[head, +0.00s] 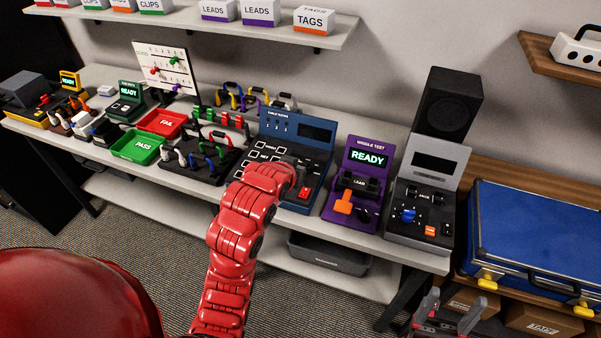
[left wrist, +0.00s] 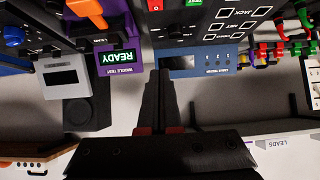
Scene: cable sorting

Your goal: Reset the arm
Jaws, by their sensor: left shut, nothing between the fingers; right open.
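My left arm (head: 245,220), red and segmented, reaches up over the bench to the front of the blue cable tester (head: 268,135). The left gripper is mostly hidden behind its own wrist in the head view. In the left wrist view the left gripper (left wrist: 160,75) shows as two dark fingers closed together with nothing between them. That view is upside down, with the tester's blue top edge (left wrist: 190,65) near the fingertips; contact cannot be told. My right gripper (head: 450,312) is open and empty at the lower right of the head view, below the bench and left of the blue case.
The purple wiggle tester (head: 366,158) reads READY, with a grey tester (head: 427,185) beside it. Green PASS (head: 136,147) and red FAIL (head: 163,123) trays sit left. The blue case (head: 535,238) is at right. A grey bin (head: 328,255) stands on the lower shelf.

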